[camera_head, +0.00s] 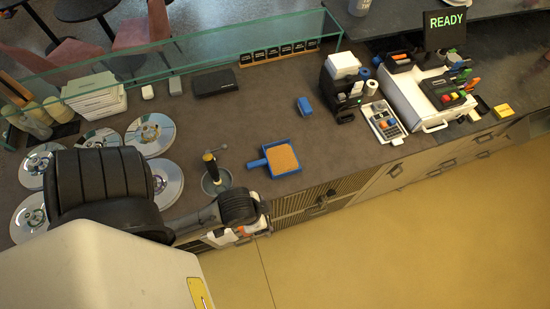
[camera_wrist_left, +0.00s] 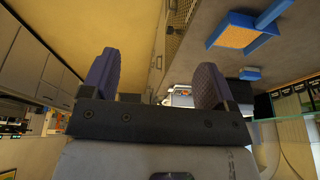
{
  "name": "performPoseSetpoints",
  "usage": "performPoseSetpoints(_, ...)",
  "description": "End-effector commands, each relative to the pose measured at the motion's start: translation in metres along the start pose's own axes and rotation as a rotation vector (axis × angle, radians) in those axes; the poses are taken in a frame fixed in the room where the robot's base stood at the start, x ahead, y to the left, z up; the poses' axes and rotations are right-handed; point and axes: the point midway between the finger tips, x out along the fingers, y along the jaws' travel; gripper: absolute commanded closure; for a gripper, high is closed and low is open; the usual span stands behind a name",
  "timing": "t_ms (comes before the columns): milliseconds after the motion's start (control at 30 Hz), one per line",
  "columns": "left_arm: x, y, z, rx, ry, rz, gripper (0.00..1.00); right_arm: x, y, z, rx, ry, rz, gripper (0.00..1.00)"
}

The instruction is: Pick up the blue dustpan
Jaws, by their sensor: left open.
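The blue dustpan (camera_head: 255,163) lies on the dark counter near its front edge, with its handle pointing left and a tan-orange fill or surface in its pan. In the left wrist view the dustpan (camera_wrist_left: 272,13) shows at the upper right, outside the fingers. My left gripper (camera_head: 258,226) is below and left of the dustpan in the head view, around the counter's front edge and apart from it. In the wrist view the left gripper (camera_wrist_left: 156,78) has its two dark fingers wide apart with nothing between them. My right gripper is not seen.
A cup with a dark-handled tool (camera_head: 211,175) stands left of the dustpan. A small blue block (camera_head: 304,106) sits behind the dustpan. A card terminal (camera_head: 383,122) and register are right. Counter around the dustpan is mostly clear.

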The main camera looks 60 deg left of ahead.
Motion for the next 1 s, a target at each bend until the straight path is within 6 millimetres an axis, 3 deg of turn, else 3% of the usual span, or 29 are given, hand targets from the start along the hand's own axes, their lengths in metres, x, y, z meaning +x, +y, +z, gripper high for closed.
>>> performPoseSetpoints(467, -0.0001, -0.0014, 0.0008, 0.005, -0.001, -0.004, 0.20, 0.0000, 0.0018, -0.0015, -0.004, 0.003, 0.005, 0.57)
performPoseSetpoints(933, -0.0002, 0.0023, 0.0006, -0.008, -0.001, 0.006, 0.64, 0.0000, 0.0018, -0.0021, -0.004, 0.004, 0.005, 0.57)
performPoseSetpoints(1000, -0.0002, 0.0023, 0.0007, -0.008, -0.001, 0.006, 0.65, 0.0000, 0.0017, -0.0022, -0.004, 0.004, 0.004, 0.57)
